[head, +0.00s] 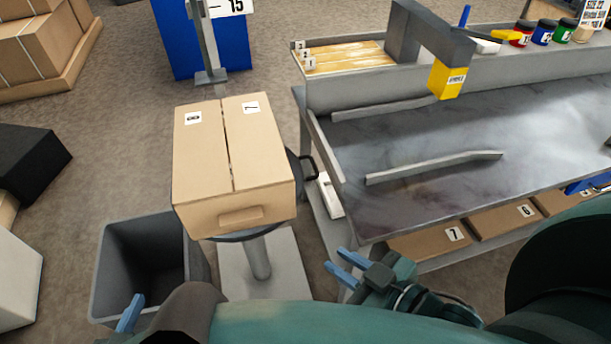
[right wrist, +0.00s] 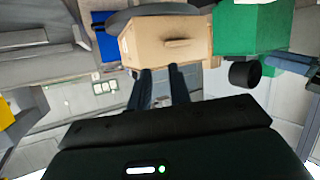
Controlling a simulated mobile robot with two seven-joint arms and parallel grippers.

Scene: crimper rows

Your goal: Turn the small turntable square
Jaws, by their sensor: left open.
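The small turntable is a dark round disc (head: 246,235) on a grey pedestal. Most of it is hidden under a closed cardboard box (head: 232,160), which sits slightly rotated in the head view. A black loop handle (head: 311,166) sticks out at the disc's right. In the right wrist view the box (right wrist: 160,42) and the dark disc (right wrist: 150,14) appear beyond the fingers. My right gripper (head: 346,268) is open and empty, right of the pedestal and apart from the box. My left gripper (head: 130,313) is open at lower left, partly hidden behind my arm.
A grey bin (head: 150,250) stands left of the pedestal. A workbench (head: 440,150) with metal rails fills the right, with numbered cartons (head: 430,241) below. A blue stand (head: 180,50) is behind the box. A black block (head: 35,165) lies left; floor between is free.

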